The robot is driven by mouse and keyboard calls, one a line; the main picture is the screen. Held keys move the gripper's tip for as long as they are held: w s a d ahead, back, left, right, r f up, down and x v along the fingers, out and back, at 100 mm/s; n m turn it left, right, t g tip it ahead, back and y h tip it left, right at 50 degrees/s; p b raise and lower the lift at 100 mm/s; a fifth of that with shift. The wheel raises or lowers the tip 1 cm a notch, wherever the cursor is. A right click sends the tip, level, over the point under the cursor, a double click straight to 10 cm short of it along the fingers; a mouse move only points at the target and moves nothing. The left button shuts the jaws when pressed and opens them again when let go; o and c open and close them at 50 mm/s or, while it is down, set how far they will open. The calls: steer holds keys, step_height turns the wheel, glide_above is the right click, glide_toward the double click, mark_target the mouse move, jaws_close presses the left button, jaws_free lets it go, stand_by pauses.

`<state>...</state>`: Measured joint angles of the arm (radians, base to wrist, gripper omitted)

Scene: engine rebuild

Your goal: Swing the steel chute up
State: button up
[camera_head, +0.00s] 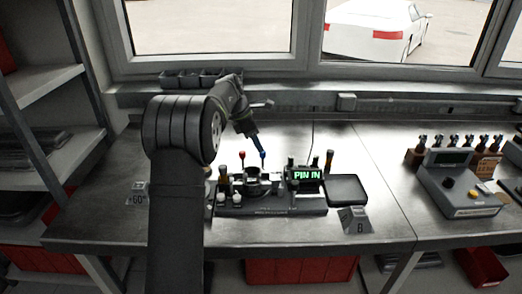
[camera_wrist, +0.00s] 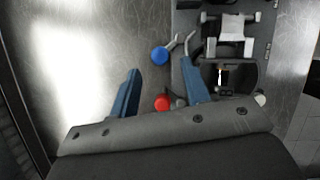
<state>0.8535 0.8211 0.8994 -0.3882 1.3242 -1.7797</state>
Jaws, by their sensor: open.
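My gripper (camera_head: 259,152) is open and empty above the bench fixture (camera_head: 275,211). In the wrist view its two blue fingers (camera_wrist: 163,82) are spread. A blue ball knob (camera_wrist: 160,56) on a bent metal rod lies just beyond the fingertips, and a red ball knob (camera_wrist: 163,102) shows between the fingers, close to the palm. A bright steel piece (camera_wrist: 237,35) on the fixture, right of the fingers, may be the chute; I cannot be sure. In the head view, the blue knob (camera_head: 263,155) is close by the fingertips and the red knob (camera_head: 242,155) is left of it.
A display (camera_head: 305,175) reading "PIN IN" stands right of the fixture's middle. A dark tray (camera_head: 347,189) and a sign marked B (camera_head: 356,219) are farther right. A "+60°" sign (camera_head: 136,195) is on the left. A control box (camera_head: 458,193) stands far right.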

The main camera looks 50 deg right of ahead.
steer(key=shift+x, duration=2.25)
steer(key=shift+c, duration=0.2)
jaws_close()
